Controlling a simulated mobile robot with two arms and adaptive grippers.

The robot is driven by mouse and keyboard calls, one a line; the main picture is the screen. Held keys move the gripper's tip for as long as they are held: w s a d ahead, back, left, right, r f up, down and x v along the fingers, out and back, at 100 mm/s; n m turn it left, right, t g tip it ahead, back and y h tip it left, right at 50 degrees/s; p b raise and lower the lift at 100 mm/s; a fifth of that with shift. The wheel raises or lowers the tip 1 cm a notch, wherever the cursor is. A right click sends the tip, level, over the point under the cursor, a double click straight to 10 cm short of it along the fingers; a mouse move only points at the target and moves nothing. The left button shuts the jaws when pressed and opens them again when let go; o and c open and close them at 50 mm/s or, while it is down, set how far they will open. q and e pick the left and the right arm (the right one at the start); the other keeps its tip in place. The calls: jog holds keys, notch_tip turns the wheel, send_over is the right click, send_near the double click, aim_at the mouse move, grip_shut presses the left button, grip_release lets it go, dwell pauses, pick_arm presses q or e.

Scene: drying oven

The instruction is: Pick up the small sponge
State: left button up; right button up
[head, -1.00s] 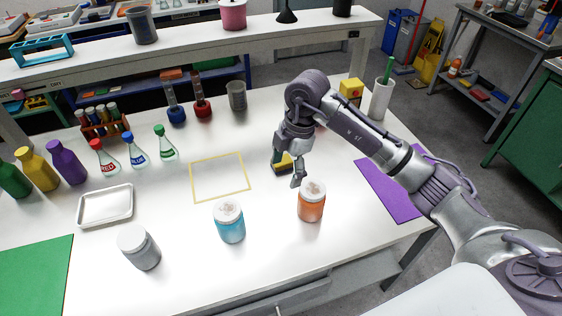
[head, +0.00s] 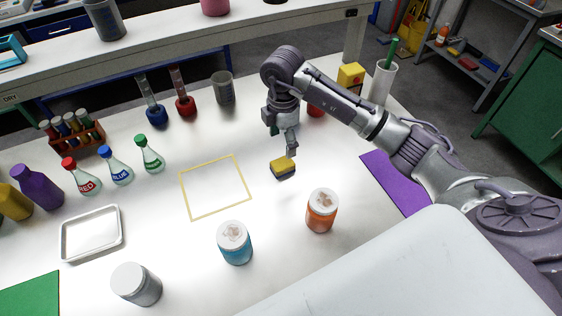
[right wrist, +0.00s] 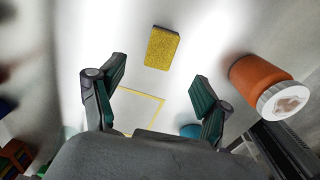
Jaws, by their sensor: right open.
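The small sponge (head: 283,167) is yellow on top with a dark underside. It lies flat on the white table, right of the yellow tape square. In the right wrist view the sponge (right wrist: 162,48) lies beyond the fingertips, roughly centred between them. My right gripper (head: 284,140) is open and empty, above the table and just behind the sponge in the head view. Its two green-padded fingers stand wide apart in the right wrist view (right wrist: 160,88). It does not touch the sponge. My left gripper is not in view.
An orange jar (head: 322,211) stands close in front of the sponge, with a blue jar (head: 235,243) to its left. The tape square (head: 215,187) is empty. A purple mat (head: 392,180) lies right. A yellow box (head: 350,77) and a white cup (head: 383,83) stand behind my arm.

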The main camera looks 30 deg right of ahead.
aim_at(283, 163)
notch_tip(283, 163, down, 4)
jog(key=shift+r, duration=0.1)
jog(key=shift+f, duration=0.3)
notch_tip(283, 163, down, 4)
jog(key=shift+s+f+p, duration=0.1)
jog(key=shift+p, duration=0.8)
jog(key=shift+f, duration=0.35)
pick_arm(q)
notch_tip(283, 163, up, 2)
pick_arm(e)
jog(key=shift+f, duration=0.1)
jog(key=shift+c, duration=0.2)
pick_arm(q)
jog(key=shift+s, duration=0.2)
pick_arm(e)
jog(key=c, duration=0.9)
